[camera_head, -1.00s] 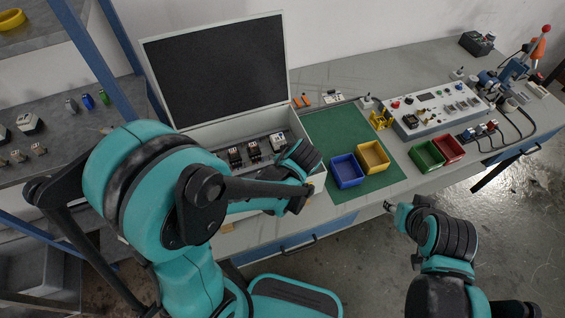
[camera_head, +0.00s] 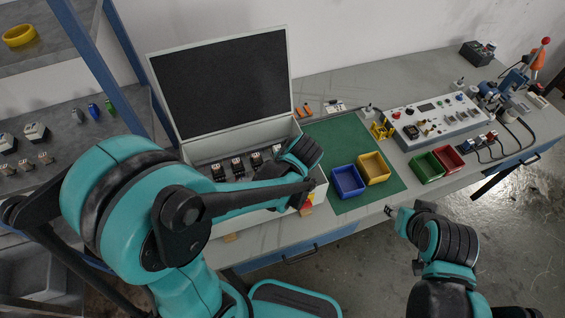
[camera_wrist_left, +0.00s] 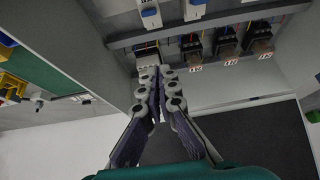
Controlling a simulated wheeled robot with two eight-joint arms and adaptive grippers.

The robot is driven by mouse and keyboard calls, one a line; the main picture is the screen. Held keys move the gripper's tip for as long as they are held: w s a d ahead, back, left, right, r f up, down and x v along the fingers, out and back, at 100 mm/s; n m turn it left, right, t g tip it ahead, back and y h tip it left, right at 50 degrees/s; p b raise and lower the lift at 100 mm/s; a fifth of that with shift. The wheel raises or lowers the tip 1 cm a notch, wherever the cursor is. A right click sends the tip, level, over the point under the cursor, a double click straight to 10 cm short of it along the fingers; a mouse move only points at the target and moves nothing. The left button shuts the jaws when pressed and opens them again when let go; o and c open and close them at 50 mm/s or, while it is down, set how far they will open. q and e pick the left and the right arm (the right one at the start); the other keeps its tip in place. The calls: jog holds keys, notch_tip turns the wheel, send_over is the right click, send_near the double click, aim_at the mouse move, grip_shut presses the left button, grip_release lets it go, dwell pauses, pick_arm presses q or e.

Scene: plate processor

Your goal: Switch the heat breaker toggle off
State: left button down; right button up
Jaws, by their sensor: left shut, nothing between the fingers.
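An open grey box (camera_head: 207,150) with a dark-panelled lid (camera_head: 222,85) holds a row of breakers. In the head view, three black breakers with pale levers (camera_head: 237,165) show; my left wrist covers the box's right end. I cannot tell which is the heat breaker. My left gripper (camera_wrist_left: 160,72) is shut and empty, its tips just in front of the pale breaker; contact is unclear. My right gripper (camera_head: 389,211) hangs off the table's front edge.
Blue (camera_head: 347,181) and yellow (camera_head: 374,167) bins stand on a green mat (camera_head: 330,140) right of the box. Green (camera_head: 427,168) and red (camera_head: 449,160) bins and a control panel (camera_head: 432,114) are farther right. A blue-framed shelf (camera_head: 92,65) stands on the left.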

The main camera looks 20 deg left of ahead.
pick_arm(q)
jog(key=s+d+r+p, duration=0.1)
jog(key=s+d+r, duration=0.2)
jog(key=s+r, duration=0.1)
jog(key=shift+s+d+r+p, duration=0.15)
jog(key=shift+s+r+p, duration=0.15)
jog(key=shift+r, duration=0.35)
jog(key=s+a+m+t+h+b, duration=0.2)
jog(key=s+a+m+h+b, duration=0.1)
jog(key=s+a+m+b, duration=0.2)
jog(key=s+m+b, duration=0.2)
jog(key=s, duration=0.1)
jog(key=shift+s+a+f+h+b, duration=0.3)
jog(key=shift+a+h, duration=0.1)
